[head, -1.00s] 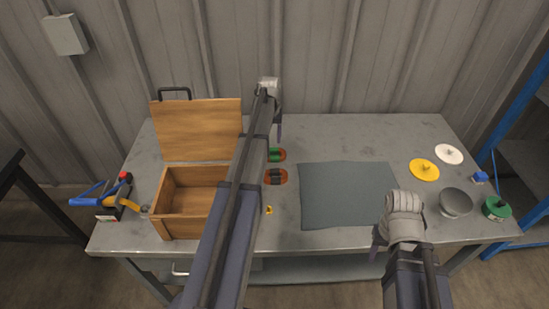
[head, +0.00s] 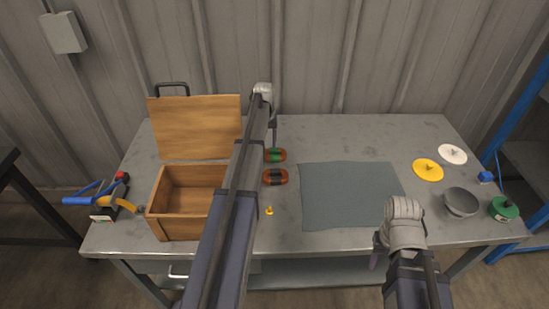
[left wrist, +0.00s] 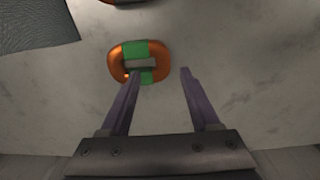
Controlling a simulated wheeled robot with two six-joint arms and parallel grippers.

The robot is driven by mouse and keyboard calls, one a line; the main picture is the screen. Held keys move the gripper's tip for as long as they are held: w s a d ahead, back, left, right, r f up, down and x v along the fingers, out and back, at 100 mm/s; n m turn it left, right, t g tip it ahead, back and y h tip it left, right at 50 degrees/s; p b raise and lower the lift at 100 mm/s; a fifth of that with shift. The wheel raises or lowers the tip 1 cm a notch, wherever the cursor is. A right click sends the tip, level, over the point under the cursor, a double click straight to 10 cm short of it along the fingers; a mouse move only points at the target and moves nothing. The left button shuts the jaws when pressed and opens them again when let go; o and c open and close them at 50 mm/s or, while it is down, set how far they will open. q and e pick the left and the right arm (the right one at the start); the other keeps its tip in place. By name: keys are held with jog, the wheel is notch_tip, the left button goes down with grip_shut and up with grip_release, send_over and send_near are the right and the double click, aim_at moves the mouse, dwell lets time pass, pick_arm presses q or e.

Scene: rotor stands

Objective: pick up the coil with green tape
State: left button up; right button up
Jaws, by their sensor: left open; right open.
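The coil with green tape (head: 275,155) is an orange ring with a green band, lying on the table right of the wooden box. It also shows in the left wrist view (left wrist: 116,62). My left gripper (head: 274,143) is open and empty over the table just behind this coil. In the left wrist view its fingers (left wrist: 158,72) point at the coil; the left finger overlaps the coil's lower edge and the right finger is off to its right. Contact cannot be told. A second orange coil with a dark band (head: 275,177) lies nearer. My right gripper (head: 378,257) is open near the table's front edge.
An open wooden box (head: 178,227) stands left, partly behind my left arm. A grey mat (head: 350,195) lies right of the coils. A small yellow piece (head: 269,211) lies in front. Discs, a bowl (head: 460,203) and a green spool (head: 503,208) are at the right.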

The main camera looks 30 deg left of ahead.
aim_at(275, 155)
pick_arm(q)
jog(key=f+b, duration=0.2)
jog(key=f, duration=0.1)
jog(key=f+b, duration=0.1)
jog(key=shift+s+a+f+b, duration=0.1)
jog(key=shift+s+f+b, duration=0.15)
jog(key=shift+b, duration=0.15)
jog(key=shift+r, duration=0.1)
grip_shut()
dwell(0.9)
